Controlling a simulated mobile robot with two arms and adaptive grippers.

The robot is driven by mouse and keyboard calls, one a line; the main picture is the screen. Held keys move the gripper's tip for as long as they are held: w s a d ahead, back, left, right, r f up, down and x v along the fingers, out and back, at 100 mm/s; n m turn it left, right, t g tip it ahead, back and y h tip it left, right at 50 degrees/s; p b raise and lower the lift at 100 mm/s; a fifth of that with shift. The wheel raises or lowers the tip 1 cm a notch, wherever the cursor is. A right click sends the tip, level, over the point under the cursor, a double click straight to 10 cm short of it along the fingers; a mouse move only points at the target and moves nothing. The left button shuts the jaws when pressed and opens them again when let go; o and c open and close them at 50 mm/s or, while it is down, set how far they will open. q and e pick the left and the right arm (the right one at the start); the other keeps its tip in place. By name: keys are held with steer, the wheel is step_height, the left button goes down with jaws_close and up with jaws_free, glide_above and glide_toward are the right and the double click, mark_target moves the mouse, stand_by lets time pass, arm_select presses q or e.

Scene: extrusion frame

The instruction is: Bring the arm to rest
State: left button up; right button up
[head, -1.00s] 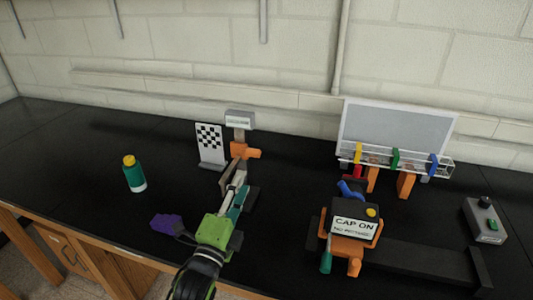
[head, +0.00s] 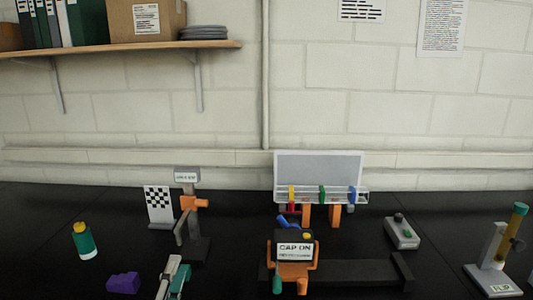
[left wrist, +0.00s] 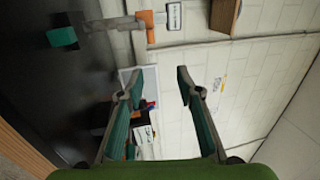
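My left gripper (head: 173,268) shows at the bottom of the head view, in front of the stand with the orange clamp and to the right of the purple block. In the left wrist view, my left gripper (left wrist: 160,82) has its two fingers apart with nothing between them. The wrist view is turned on its side and shows bench and wall beyond the fingers. Most of my left arm is below the head view. My right gripper shows in neither view.
The bench holds a green bottle (head: 84,241), purple block (head: 122,283), checkered board (head: 159,206), clamp stand (head: 197,248), orange "CAP ON" device (head: 291,276), clear rack (head: 340,195), control box (head: 402,232) and "FLIP" stand (head: 497,278). A shelf (head: 110,56) hangs above.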

arm_select(q)
steer(key=s+f+n+g, duration=1)
steer(key=s+f, duration=0.3)
steer(key=f, duration=0.5)
steer(key=s+f+n+g, duration=0.3)
steer(key=s, duration=0.6)
steer(key=s+f+n+g, duration=0.3)
steer(key=s+g, duration=0.1)
steer(key=s, duration=0.5)
step_height(320, 180, down, 27)
steer(key=s+g, duration=0.1)
steer(key=s+a+f+g+b, duration=0.1)
steer(key=s+a+f, duration=0.1)
steer(key=s+f, duration=1.4)
steer(key=shift+s+a+f+y+b, duration=0.3)
steer(key=shift+s+a+f+y, duration=0.1)
steer(key=shift+s, duration=0.3)
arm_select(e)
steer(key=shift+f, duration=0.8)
